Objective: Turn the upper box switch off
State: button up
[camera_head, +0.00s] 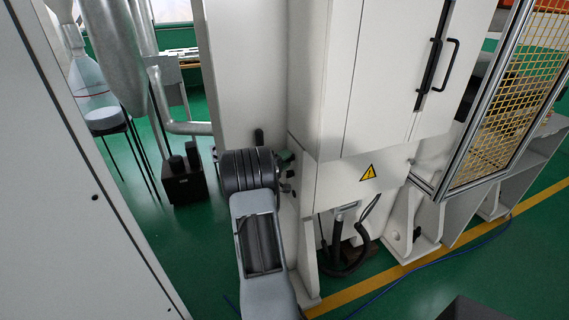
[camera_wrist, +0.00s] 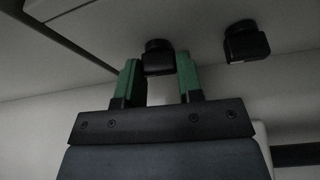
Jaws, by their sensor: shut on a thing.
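Two black rotary switches stick out of the pale box wall in the wrist view. One black switch (camera_wrist: 157,57) sits between the green fingers of my gripper (camera_wrist: 158,72), which is shut on it. The other black switch (camera_wrist: 246,43) is to the right, clear of the fingers. In the head view my gripper (camera_head: 286,158) is at the left side of the white cabinet, mostly hidden behind my dark wrist. A small dark knob (camera_head: 287,188) shows just below it. The turn angle of the held switch is hard to read.
The white cabinet (camera_head: 335,100) has a yellow warning sign (camera_head: 368,172) and black door handles. A black hose (camera_head: 350,262) hangs below it. A yellow mesh guard (camera_head: 510,90) stands at the right.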

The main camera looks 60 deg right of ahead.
jog(key=shift+n, duration=0.5)
jog(key=shift+y, duration=0.3)
jog(key=o, duration=0.9)
jog(key=shift+o, duration=0.2)
jog(key=shift+a, duration=0.1)
jog(key=b+v, duration=0.3)
jog(key=v, duration=1)
jog(key=shift+a+b, duration=0.3)
jog(key=shift+a, duration=0.05)
jog(key=shift+w+f, duration=0.1)
